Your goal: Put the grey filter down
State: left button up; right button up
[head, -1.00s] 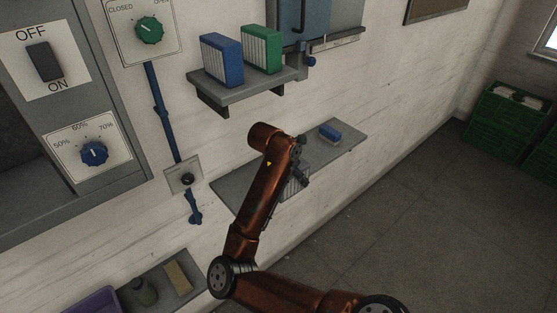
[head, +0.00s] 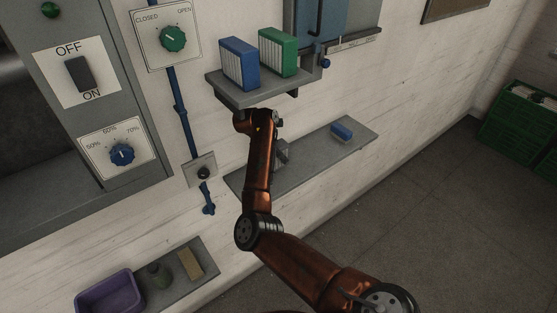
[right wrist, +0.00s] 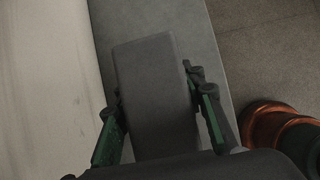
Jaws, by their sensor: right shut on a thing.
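The grey filter (right wrist: 150,75) is a dark grey block between the green-lined fingers of my right gripper (right wrist: 155,100) in the right wrist view. The gripper is shut on it. The long lower grey shelf (right wrist: 197,45) lies beneath the filter; whether they touch I cannot tell. In the head view my right arm reaches up over this shelf (head: 310,163). The right gripper (head: 281,153) shows only partly behind the forearm, and the filter cannot be clearly made out there. My left gripper is not in view.
A small blue block (head: 341,132) lies at the lower shelf's far end. Blue (head: 239,63) and green (head: 277,52) filters stand on the upper shelf (head: 255,92), close above my arm. A purple bin (head: 108,292) sits at lower left. The lower shelf has free room toward the blue block.

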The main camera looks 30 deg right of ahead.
aim_at(278, 163)
notch_tip(278, 163, down, 3)
jog(key=shift+s+r+p, duration=0.1)
jog(key=shift+p, duration=0.55)
jog(key=shift+w+f+p, duration=0.25)
jog(key=shift+f+p, duration=0.15)
jog(key=shift+f, duration=0.25)
jog(key=o, duration=0.8)
jog(key=shift+a+f+b, duration=0.1)
jog(key=shift+f+b, duration=0.1)
jog(key=shift+b, duration=0.1)
jog(key=o, duration=0.5)
jog(key=shift+r, duration=0.1)
